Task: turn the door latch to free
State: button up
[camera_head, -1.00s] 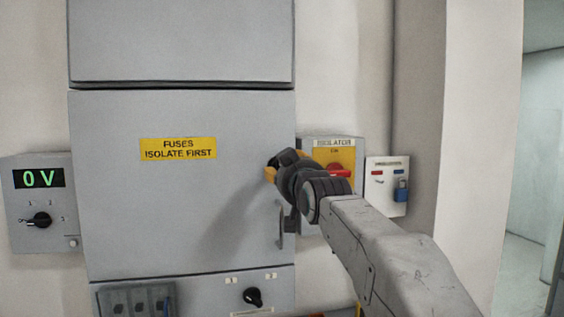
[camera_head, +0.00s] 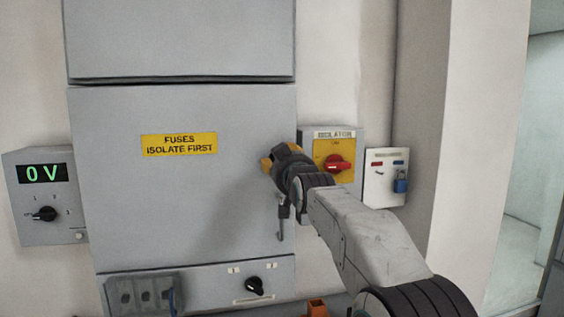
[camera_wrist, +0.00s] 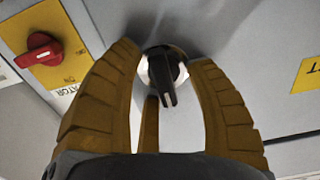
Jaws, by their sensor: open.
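The door latch (camera_wrist: 162,72) is a black knob with a narrow grip on a round silver base, set in the grey cabinet door (camera_head: 130,210). The fingers are apart, one on each side of the knob, and I see a gap between each finger and the grip. In the head view my gripper (camera_head: 268,163) is at the door's right edge, and it hides the latch there.
A padlock board (camera_head: 386,177) hangs farther right. A door handle (camera_head: 281,222) is below my gripper. A meter reading 0 V (camera_head: 40,173) is at left.

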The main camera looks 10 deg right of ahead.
jog(key=shift+c, duration=0.2)
jog(key=shift+s, duration=0.1)
grip_shut()
